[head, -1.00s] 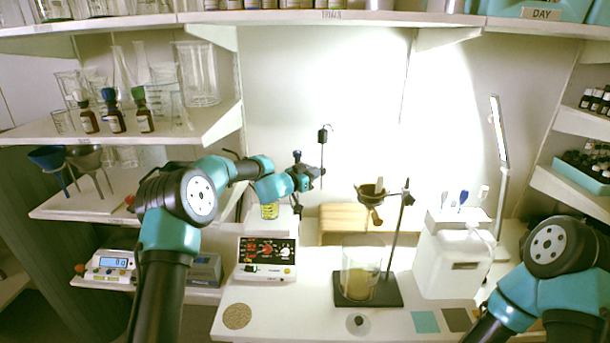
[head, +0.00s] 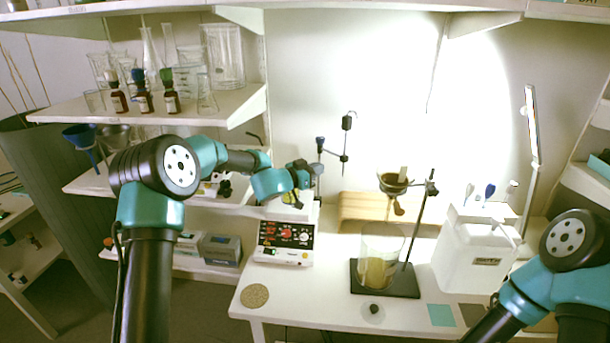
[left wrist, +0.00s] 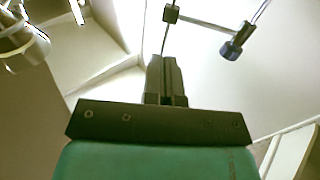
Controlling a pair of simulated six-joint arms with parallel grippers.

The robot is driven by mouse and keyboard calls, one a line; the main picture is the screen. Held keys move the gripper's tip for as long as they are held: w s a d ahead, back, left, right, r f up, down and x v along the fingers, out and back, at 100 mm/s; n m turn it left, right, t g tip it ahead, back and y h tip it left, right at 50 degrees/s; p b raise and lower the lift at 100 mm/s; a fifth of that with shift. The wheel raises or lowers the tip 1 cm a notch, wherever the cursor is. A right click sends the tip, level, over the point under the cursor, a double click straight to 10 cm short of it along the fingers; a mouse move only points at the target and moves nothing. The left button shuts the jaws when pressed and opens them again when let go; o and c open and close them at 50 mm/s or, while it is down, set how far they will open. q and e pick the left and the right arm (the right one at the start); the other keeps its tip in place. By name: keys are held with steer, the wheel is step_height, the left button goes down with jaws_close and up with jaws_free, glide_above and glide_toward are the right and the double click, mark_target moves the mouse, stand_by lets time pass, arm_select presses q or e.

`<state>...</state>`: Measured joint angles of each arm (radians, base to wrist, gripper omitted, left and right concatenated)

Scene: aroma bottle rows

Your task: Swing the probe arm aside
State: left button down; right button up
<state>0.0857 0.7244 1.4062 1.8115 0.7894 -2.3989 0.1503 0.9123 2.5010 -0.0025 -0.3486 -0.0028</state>
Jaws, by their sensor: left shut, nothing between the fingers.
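In the left wrist view the bar (left wrist: 202,22) crosses the top, with the knob (left wrist: 230,50) right of the fingers. My left gripper (head: 314,170) is shut and empty, just below the probe arm and apparently apart from it. Its closed fingers show in the left wrist view (left wrist: 167,75). My left arm hides most of the vessel on the hot plate. My right gripper is out of view.
A stand with a funnel (head: 395,182) and a beaker of yellowish liquid (head: 378,272) are right of the hot plate. A white canister (head: 478,250) stands further right. Glassware and brown bottles (head: 143,100) fill the left shelf. The bench front near the cork disc (head: 254,296) is open.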

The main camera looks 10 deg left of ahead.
arm_select(q)
steer(key=shift+s+d+v, duration=0.1)
steer(key=shift+v, duration=1.05)
steer(key=shift+s+d+v, duration=0.1)
steer(key=shift+d+v, duration=0.05)
steer(key=shift+v, duration=1)
